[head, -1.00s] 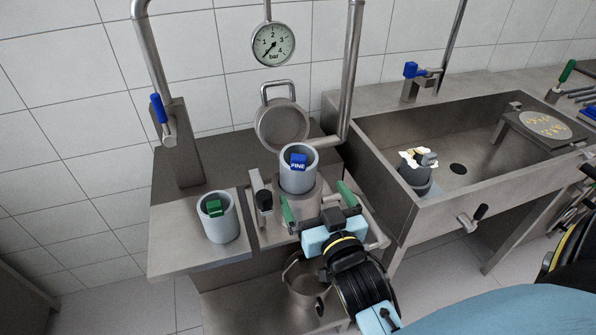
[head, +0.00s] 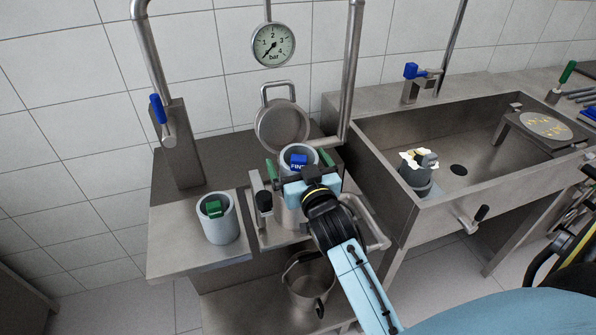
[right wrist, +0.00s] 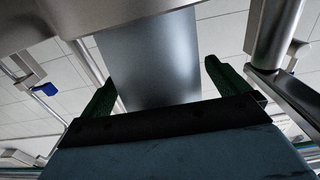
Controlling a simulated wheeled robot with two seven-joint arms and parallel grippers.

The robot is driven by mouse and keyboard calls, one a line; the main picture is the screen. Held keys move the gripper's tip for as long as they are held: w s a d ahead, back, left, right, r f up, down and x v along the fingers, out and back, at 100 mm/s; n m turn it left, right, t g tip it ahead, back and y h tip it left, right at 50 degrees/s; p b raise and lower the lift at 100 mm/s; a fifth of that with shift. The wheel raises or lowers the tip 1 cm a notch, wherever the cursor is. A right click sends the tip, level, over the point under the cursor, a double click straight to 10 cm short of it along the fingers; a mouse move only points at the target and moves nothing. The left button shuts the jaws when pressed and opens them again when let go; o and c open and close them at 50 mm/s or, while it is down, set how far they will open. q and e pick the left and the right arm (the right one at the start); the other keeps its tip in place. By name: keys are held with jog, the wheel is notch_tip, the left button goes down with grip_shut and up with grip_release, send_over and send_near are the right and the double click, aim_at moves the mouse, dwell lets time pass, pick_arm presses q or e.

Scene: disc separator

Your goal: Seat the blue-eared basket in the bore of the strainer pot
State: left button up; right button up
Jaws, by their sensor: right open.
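The blue-eared basket (head: 312,151) is a grey cylinder with a blue ear marked FINE. It stands upright at the top of the steel strainer pot (head: 291,217), its upper part above the pot; how deep it sits is hidden. My right gripper (head: 299,164) is open, with its green fingers on either side of the basket. In the right wrist view the grey basket wall (right wrist: 150,60) shows between the fingers (right wrist: 164,86), with a visible gap on the right. My left gripper is not in view.
A green-eared basket (head: 219,231) stands on the bench to the left. The pot's round lid (head: 282,125) stands open behind. A steel pipe (head: 351,80) rises close on the right. A dirty basket (head: 414,179) sits in the sink (head: 480,180). A bucket (head: 309,285) is below.

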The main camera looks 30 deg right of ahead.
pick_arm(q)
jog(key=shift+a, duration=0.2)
pick_arm(e)
jog(key=shift+c, duration=0.3)
jog(key=c, duration=1.2)
notch_tip(320, 180, up, 10)
jog(key=p, duration=0.3)
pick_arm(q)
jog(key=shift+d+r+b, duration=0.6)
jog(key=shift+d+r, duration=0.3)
pick_arm(e)
jog(key=shift+w+d+f+m+g+h, duration=0.1)
jog(key=shift+w+f+m+g+h, duration=0.25)
jog(key=shift+f, duration=0.95)
jog(key=shift+w+f+m+g+h, duration=0.15)
jog(key=shift+f+g, duration=0.35)
jog(key=shift+f, duration=0.75)
jog(key=shift+w+d+f+m+g+h, duration=0.1)
jog(key=shift+f+m+g+h, duration=0.25)
jog(key=shift+f, duration=0.95)
